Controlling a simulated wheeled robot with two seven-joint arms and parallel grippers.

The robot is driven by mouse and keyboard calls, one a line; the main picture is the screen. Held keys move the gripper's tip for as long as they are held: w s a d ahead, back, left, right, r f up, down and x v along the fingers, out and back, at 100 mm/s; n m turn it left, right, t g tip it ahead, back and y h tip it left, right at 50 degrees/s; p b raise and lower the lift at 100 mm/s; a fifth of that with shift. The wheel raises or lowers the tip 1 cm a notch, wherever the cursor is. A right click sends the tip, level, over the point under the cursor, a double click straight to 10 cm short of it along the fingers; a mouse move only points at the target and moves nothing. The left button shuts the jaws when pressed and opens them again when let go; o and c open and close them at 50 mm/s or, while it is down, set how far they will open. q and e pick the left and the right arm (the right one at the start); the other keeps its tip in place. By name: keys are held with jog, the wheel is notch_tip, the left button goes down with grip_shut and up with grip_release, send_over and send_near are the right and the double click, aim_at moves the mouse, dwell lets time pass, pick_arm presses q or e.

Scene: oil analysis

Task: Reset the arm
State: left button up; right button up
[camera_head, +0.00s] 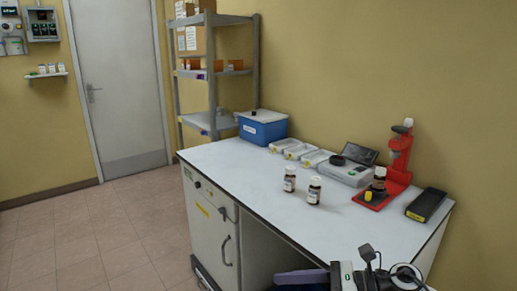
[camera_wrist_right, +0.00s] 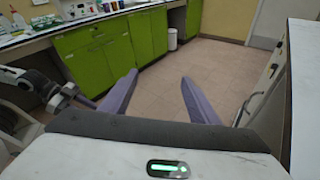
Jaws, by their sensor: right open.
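My right gripper (camera_wrist_right: 158,76) is open and empty in the right wrist view, its two purple fingers spread apart above the tiled floor. In the head view my right gripper (camera_head: 300,277) shows at the bottom edge, pointing left, low in front of the white-topped workbench (camera_head: 230,165). It touches nothing that I can see. My left gripper does not show in the head view. A dark arm link lies at the left of the right wrist view.
Two brown bottles (camera_head: 290,178) (camera_head: 314,190) stand on the workbench. Behind are a blue box (camera_head: 263,128), white trays (camera_head: 299,150), a scale (camera_head: 345,172) and a red stand (camera_head: 398,165) with a bottle. Green cabinets (camera_wrist_right: 105,55) stand across open floor (camera_wrist_right: 215,70).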

jog(key=s+d+f+m+t+h, duration=0.2)
jog(key=f+m+t+h, duration=0.15)
jog(key=m, duration=0.85)
jog(key=s+d+f+m+t+h, duration=0.25)
jog(key=f+m+t, duration=0.2)
jog(key=m, duration=0.75)
jog(key=s+d+f+m+t+h, duration=0.25)
jog(key=f+m+t, duration=0.2)
jog(key=m, duration=0.65)
jog(key=s+d+f+m+g+h, duration=0.2)
jog(key=s+f+m+g, duration=0.1)
jog(key=s+f+m, duration=0.3)
jog(key=s+d+f+m+g+h, duration=0.2)
jog(key=s+f+m+g, duration=0.2)
jog(key=s, duration=0.7)
notch_tip(320, 180, down, 4)
jog(key=shift+s+r+m, duration=0.15)
jog(key=shift+s+m, duration=0.1)
jog(key=shift+m, duration=0.95)
